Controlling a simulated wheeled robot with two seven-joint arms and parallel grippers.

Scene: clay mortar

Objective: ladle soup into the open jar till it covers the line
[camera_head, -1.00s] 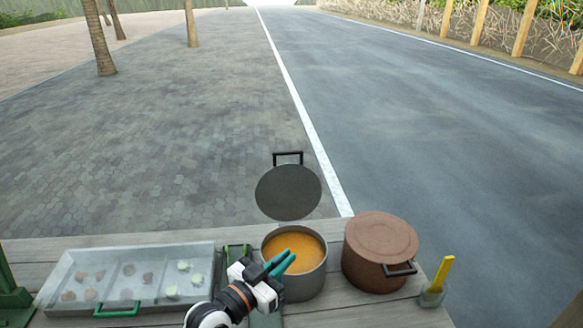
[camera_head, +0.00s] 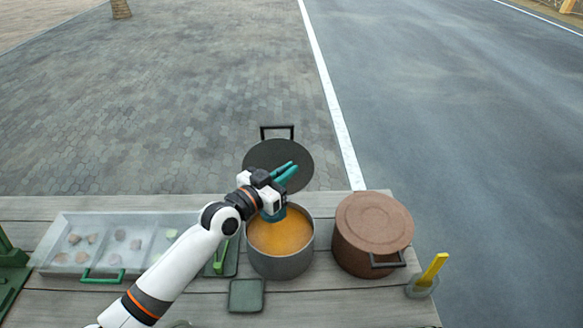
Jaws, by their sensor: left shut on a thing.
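The grey pot (camera_head: 281,264) stands uncovered on the wooden counter, with orange soup (camera_head: 285,236) inside. My left gripper (camera_head: 287,174) is above the pot's back rim, its teal fingers overlapping the dark lid behind. It is shut on what seems to be the ladle; the handle is hard to make out. A dark teal piece (camera_head: 273,214), perhaps the ladle's bowl, shows below the gripper at the pot's rim. I cannot make out an open jar or its line; my left arm hides part of the counter. My right gripper is not in view.
A dark round lid (camera_head: 262,153) is behind the pot. A brown lidded pot (camera_head: 372,247) stands to the right, beside a small holder with a yellow stick (camera_head: 435,267). A clear tray (camera_head: 60,235) is at left. A small green square (camera_head: 247,295) lies in front.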

